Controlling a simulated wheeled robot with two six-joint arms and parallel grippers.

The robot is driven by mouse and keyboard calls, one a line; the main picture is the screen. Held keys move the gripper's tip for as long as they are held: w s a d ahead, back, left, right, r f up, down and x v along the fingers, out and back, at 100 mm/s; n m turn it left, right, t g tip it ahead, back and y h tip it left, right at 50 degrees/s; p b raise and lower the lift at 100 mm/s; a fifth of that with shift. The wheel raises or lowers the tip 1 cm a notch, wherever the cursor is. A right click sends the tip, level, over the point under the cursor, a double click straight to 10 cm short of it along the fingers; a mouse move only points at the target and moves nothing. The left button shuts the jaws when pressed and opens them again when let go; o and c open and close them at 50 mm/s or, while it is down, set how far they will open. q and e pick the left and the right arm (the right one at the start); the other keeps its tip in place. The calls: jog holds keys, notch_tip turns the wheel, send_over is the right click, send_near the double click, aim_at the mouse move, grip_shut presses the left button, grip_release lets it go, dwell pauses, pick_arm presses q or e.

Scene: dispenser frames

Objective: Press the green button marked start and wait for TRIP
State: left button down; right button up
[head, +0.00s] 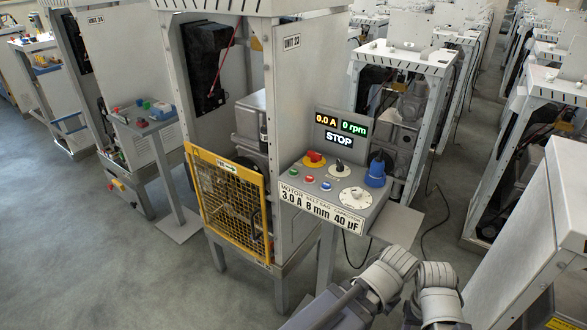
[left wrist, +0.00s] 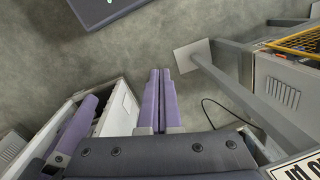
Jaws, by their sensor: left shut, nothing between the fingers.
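The control panel (head: 323,192) stands on a post in the head view. The display (head: 340,131) reads 0.0 A, 0 rpm and STOP; no TRIP shows. My left gripper (left wrist: 159,72) is shut and empty in the left wrist view, over the floor, apart from the panel. In the head view my arms are at bottom right; the fingers are not clear there. Purple fingers, probably my right gripper (left wrist: 80,125), show at the left wrist view's left.
The panel also carries a red knob on yellow (head: 314,158), a black knob (head: 340,166), a white dial (head: 356,197) and a blue connector (head: 376,174). A yellow mesh guard (head: 230,205) is left of it. Cabinets crowd the right; the floor at left front is free.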

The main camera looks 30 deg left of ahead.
pick_arm(q)
jog(key=shift+d, duration=0.1)
notch_tip(320, 180, up, 26)
jog(key=n+t+p, duration=0.9)
jog(key=n+p, duration=0.5)
jog(key=p, duration=0.6)
send_over(293, 173)
jog(key=shift+r, duration=0.1)
notch_tip(293, 173, down, 9)
jog(key=b, duration=0.9)
